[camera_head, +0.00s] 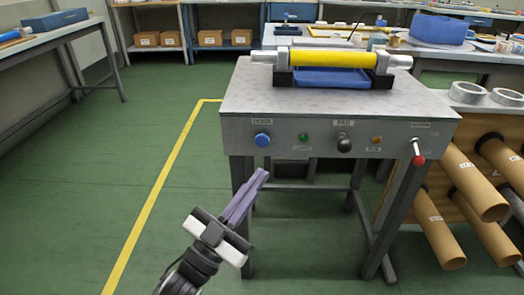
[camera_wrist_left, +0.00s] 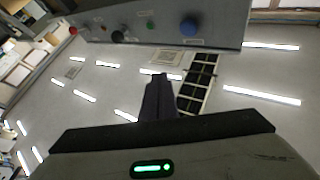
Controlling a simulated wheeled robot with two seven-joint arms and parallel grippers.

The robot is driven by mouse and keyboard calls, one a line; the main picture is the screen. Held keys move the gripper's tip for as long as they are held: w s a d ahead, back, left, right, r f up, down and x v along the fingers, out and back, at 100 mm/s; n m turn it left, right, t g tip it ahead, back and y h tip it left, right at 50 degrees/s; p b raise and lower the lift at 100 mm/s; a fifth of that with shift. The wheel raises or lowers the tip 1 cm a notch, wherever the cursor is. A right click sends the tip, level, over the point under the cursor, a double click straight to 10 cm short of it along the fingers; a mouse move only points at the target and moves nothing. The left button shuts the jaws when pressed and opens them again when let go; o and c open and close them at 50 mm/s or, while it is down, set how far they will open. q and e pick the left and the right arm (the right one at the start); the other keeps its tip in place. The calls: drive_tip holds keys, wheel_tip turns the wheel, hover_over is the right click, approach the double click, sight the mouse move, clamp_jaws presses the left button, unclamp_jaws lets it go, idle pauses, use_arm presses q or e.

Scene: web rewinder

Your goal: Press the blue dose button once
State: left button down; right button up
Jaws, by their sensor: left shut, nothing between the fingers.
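The blue dose button (camera_head: 262,140) is a round knob at the left end of the machine's front panel. It also shows at the upper right of the left wrist view (camera_wrist_left: 189,27). My left gripper (camera_head: 262,172) is shut and empty, its purple-grey fingers pointing up toward the panel. In the head view its fingertips are a little below the blue button and appear apart from it. In the left wrist view the dark shut fingers (camera_wrist_left: 158,80) are at the centre, below and left of the button. My right gripper is not in view.
The front panel (camera_head: 390,130) also carries a green button (camera_head: 304,138), a black knob (camera_head: 344,143), an orange button (camera_head: 376,139) and a red-tipped lever (camera_head: 418,158). A yellow roller (camera_head: 325,59) lies on top. The green floor at left is free.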

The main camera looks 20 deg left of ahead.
use_arm(q)
drive_tip(key=b, duration=0.3)
approach(262, 139)
drive_tip(key=shift+w+d+r, duration=1.55)
drive_tip(key=shift+w+d, duration=0.1)
drive_tip(key=shift+d, duration=0.15)
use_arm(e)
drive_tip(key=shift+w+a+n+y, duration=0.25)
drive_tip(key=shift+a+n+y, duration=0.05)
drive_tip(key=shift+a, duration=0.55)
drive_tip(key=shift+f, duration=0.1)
use_arm(q)
drive_tip(key=shift+w+a, duration=0.1)
drive_tip(key=shift+w, duration=0.3)
